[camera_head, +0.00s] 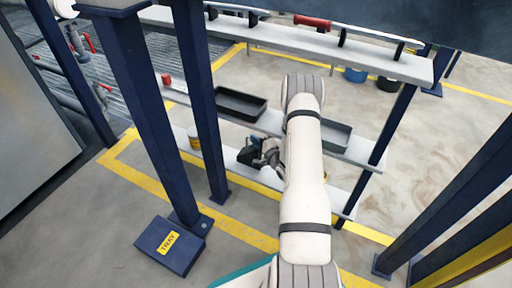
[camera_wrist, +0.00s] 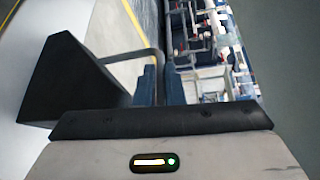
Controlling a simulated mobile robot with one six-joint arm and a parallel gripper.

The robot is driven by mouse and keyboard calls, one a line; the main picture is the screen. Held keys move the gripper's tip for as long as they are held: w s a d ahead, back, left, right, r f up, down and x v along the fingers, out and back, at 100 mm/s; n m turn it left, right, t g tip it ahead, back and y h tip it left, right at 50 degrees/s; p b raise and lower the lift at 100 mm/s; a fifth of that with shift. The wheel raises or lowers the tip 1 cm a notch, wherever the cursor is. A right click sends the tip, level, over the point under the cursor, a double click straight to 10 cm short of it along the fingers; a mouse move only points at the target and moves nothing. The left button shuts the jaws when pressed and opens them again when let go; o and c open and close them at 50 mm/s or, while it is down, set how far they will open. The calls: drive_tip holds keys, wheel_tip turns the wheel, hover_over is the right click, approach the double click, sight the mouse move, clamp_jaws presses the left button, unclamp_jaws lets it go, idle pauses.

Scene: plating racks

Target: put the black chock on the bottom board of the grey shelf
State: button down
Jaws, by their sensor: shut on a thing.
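The black chock (camera_wrist: 78,85) is a dark wedge on the left of the wrist view, with a grey looped handle. My gripper (camera_wrist: 161,84) is shut on the chock by this handle, between its blue fingers. In the head view my gripper (camera_head: 268,151) reaches in under the middle board, with the dark chock (camera_head: 248,156) at its left. The grey shelf's pale bottom board (camera_head: 340,198) runs below them, partly hidden by my arm. The chock is over or close to this board; I cannot tell whether they touch.
A yellow can (camera_head: 194,138) stands at the left of the bottom board. The middle board carries a black tray (camera_head: 240,104) and a grey tray (camera_head: 336,134) above my gripper. Blue posts (camera_head: 205,110) stand in front at left. A blue box (camera_head: 172,245) labelled TRAY is on the floor.

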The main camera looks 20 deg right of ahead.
drive_tip(key=shift+w+f+b, duration=0.2)
drive_tip(key=shift+f+b, duration=0.9)
drive_tip(key=shift+f, duration=0.75)
drive_tip(key=c, duration=1.5)
unclamp_jaws()
drive_tip(key=s+p, duration=0.1)
drive_tip(key=s, duration=0.3)
drive_tip(key=s+d+r+p, duration=0.1)
drive_tip(key=s+p, duration=0.1)
drive_tip(key=s, duration=0.2)
drive_tip(key=s+p, duration=0.2)
drive_tip(key=s, duration=0.2)
drive_tip(key=shift+d+r, duration=0.2)
drive_tip(key=shift+d, duration=0.2)
